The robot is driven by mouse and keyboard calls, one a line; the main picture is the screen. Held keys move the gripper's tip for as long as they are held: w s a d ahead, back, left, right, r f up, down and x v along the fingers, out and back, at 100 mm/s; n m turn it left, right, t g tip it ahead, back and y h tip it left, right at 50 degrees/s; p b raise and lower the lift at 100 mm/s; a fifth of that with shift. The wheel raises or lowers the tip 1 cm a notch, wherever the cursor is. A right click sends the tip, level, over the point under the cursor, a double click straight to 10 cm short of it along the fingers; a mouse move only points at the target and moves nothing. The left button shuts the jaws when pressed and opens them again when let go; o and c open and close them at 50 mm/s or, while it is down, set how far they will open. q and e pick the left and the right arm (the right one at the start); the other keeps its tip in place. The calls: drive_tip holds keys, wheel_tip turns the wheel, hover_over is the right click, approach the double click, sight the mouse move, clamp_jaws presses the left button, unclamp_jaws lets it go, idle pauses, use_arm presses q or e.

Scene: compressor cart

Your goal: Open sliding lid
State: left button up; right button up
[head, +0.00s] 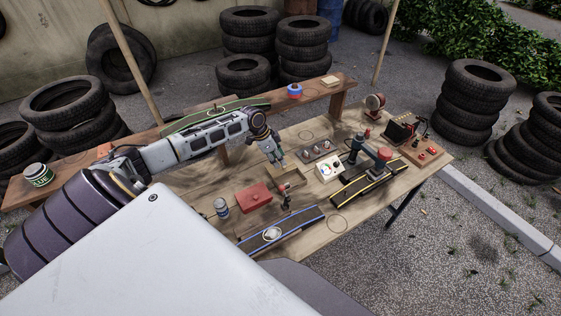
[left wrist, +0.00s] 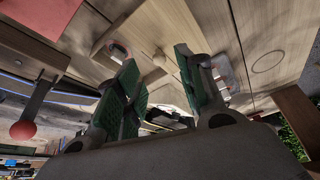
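A small wooden box (head: 290,181) lies on the workbench, just below my left gripper in the head view. In the left wrist view pale wood, seemingly this box (left wrist: 150,25), shows behind the fingers with a small round knob (left wrist: 159,59). I cannot tell for sure which part is the sliding lid or whether it is open. My left gripper (head: 277,160) hangs over the bench at the box's far side. Its two green-padded fingers (left wrist: 160,88) are apart, with nothing seen held between them. My right gripper is in neither view.
A red box (head: 254,196), a can (head: 221,207) and a blue-edged rail (head: 282,235) lie nearer on the bench. A white dial panel (head: 329,168) and a black-and-yellow track (head: 369,184) are to the right. A raised wooden shelf (head: 323,94) runs along the back.

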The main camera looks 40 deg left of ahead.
use_arm(q)
drive_tip(key=v, duration=0.7)
drive_tip(key=shift+r, duration=0.25)
drive_tip(key=shift+s, duration=0.1)
idle(0.4)
